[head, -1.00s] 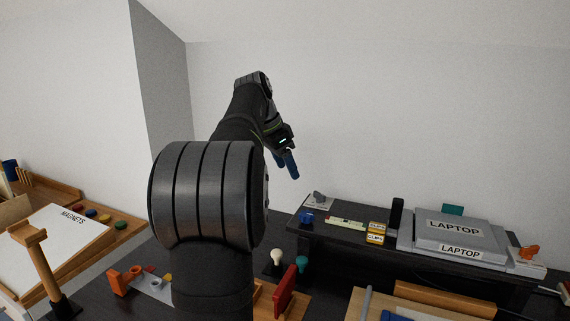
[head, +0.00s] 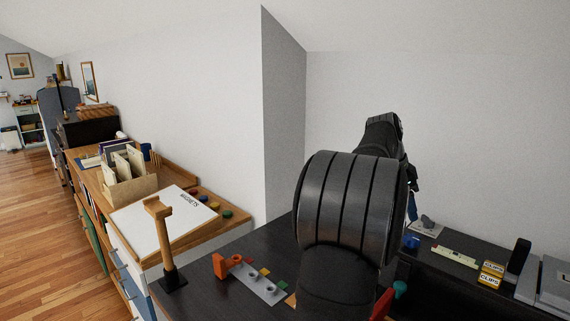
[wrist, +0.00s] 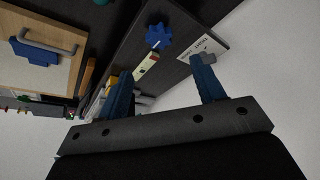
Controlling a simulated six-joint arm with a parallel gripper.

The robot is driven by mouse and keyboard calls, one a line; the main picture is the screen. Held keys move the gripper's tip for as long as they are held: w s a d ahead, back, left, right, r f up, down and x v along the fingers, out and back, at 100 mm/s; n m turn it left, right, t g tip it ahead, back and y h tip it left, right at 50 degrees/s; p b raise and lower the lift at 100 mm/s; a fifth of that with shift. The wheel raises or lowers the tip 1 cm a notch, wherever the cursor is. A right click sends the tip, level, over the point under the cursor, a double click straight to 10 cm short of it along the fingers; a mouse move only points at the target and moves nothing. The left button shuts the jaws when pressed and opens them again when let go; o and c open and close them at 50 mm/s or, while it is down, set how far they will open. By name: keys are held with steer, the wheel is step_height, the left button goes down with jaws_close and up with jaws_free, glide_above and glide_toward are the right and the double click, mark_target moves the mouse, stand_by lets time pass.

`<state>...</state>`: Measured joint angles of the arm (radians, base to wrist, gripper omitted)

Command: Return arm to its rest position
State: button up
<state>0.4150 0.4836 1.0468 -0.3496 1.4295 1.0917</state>
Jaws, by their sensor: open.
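My arm rises from the dark desk (head: 228,262) in the head view, its large dark joint in the foreground. My gripper (head: 424,222) is mostly hidden behind the arm, with only a bit of blue finger showing. In the wrist view my gripper (wrist: 163,88) shows two blue fingers spread wide apart, with nothing between them. Beyond the fingers are a blue knob-shaped piece (wrist: 158,36) and a white card with a grey piece on the dark shelf. The fingers appear clear of these things.
A wooden post (head: 160,235), an orange clamp (head: 227,265) and a grey plate stand left of my arm. A MAGNETS board (head: 165,222) lies further left.

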mark_target(413, 237)
steer(key=x, duration=1)
steer(key=shift+d+f, duration=0.15)
steer(key=shift+f, duration=0.1)
steer(key=shift+r, duration=0.1)
